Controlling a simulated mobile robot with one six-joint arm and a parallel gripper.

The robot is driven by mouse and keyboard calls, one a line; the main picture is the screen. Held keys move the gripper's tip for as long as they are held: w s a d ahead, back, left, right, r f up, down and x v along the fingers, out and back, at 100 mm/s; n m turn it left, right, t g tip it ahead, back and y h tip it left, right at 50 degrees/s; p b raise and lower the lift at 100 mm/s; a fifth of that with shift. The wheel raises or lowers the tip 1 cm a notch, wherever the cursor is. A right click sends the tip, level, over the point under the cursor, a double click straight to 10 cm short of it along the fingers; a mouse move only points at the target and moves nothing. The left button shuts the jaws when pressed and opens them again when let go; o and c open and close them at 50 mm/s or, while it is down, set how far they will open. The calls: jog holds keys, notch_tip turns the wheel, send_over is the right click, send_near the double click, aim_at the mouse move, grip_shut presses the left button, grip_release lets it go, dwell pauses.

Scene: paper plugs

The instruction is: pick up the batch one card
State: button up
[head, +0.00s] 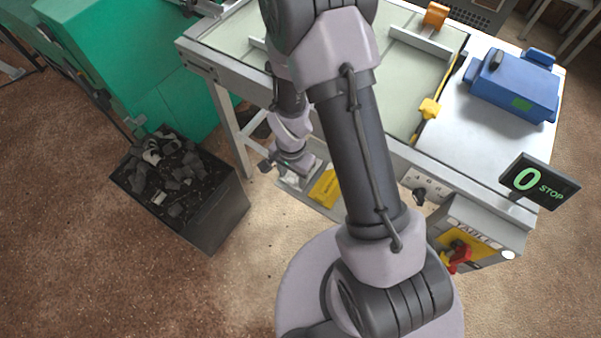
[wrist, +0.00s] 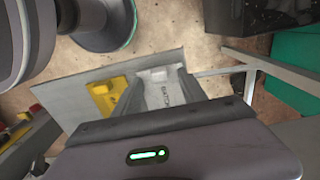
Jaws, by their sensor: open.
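A pale card-like piece (wrist: 163,93) with small dark lettering shows between the fingers in the wrist view; the lettering is too small to read, so I cannot tell whether it is the batch one card. My gripper (wrist: 160,88) is open, with a dark finger on each side of the pale piece. Whether either finger touches it I cannot tell. In the head view my gripper (head: 288,172) hangs over the low grey shelf at the table's front, left of a yellow piece (head: 328,188). The yellow piece also shows in the wrist view (wrist: 103,98), beside the left finger.
A dark bin (head: 225,213) with grey scraps stands on the floor at left, near the green machine (head: 125,60). The table's front rail (head: 395,150) runs just behind the shelf. A control box (head: 480,225) with a red switch and a "0 STOP" display (head: 540,182) are at right.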

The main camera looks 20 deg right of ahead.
jog(key=shift+f, duration=0.5)
jog(key=shift+r, duration=0.15)
jog(key=shift+c, duration=0.7)
grip_shut()
